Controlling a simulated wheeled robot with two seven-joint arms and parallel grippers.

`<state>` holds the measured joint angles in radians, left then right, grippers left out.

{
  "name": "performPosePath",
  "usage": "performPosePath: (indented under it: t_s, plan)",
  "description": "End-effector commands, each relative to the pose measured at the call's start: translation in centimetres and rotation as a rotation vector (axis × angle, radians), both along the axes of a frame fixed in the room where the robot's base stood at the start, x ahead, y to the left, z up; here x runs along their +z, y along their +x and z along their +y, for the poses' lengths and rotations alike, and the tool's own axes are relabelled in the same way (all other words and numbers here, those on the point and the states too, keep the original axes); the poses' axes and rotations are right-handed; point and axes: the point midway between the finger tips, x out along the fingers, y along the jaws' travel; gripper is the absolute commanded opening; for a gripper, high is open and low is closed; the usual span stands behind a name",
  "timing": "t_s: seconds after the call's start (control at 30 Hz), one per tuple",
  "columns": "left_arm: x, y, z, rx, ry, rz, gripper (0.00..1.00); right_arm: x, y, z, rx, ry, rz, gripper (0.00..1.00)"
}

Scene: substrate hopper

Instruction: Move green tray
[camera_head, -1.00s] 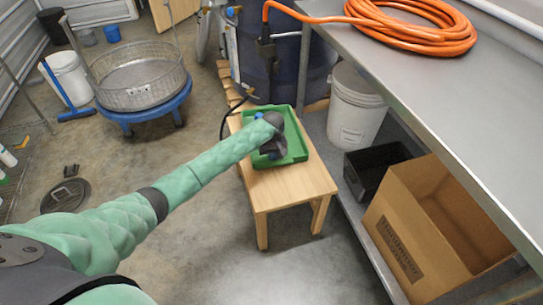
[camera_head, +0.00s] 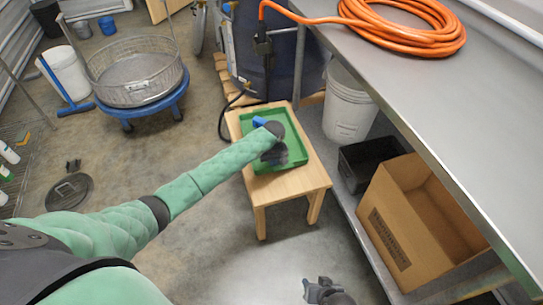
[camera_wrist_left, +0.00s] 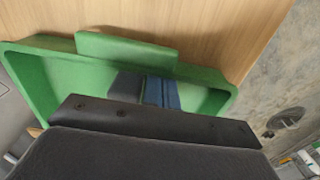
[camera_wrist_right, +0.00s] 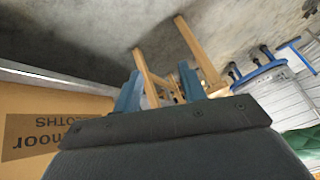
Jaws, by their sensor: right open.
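The green tray (camera_head: 292,133) lies on a small light-wood table in the head view. My left arm reaches across it from the left, and my left gripper (camera_head: 259,122) is low over the tray's far left part. In the left wrist view, its two blue fingertips (camera_wrist_left: 161,92) are together in front of the far wall of the tray (camera_wrist_left: 52,72), beside a dark grey patch. I see nothing clearly pinched between them; contact with the tray is unclear. My right gripper (camera_head: 315,287) is at the bottom of the head view; its fingers (camera_wrist_right: 160,88) are apart and empty.
The wooden table (camera_head: 288,188) stands beside a steel bench (camera_head: 430,110). A cardboard box (camera_head: 400,232), black bin (camera_head: 362,165) and white bucket (camera_head: 345,115) are under the bench. A mesh basket (camera_head: 135,75) on a blue stand is left. The floor before the table is open.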

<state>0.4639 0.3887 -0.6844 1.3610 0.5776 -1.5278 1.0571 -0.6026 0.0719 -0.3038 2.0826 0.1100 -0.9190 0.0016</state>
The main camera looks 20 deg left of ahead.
Motion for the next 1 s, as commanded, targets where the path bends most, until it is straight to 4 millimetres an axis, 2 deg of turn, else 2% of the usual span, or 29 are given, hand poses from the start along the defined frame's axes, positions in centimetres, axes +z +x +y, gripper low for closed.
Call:
performPosePath:
  t_s: [0.03,0.1,0.37,0.6,0.8,1.0]
  plan:
    - [0.3,-0.5,-0.3,-0.001,0.000,0.002,0.00,2.1,0.1,-0.1,0.004,-0.001,0.009,0.41]
    - [0.3,-0.9,-0.5,-0.001,0.000,0.002,0.00,4.2,0.0,-0.2,0.011,-0.006,0.027,0.41]
    - [0.4,-2.7,-1.7,-0.001,-0.001,0.003,0.00,11.6,-0.8,-1.5,0.029,-0.036,0.099,0.41]
    - [0.5,-4.9,-2.9,0.000,-0.001,0.004,0.00,17.9,-2.1,-3.8,0.030,-0.088,0.179,0.41]
    - [0.5,-6.9,-4.2,0.000,-0.002,0.003,0.00,21.8,-3.2,-6.4,0.012,-0.146,0.254,0.41]
    - [0.2,-8.3,-4.9,0.000,-0.001,0.003,0.00,23.5,-4.1,-8.2,-0.006,-0.185,0.306,0.41]
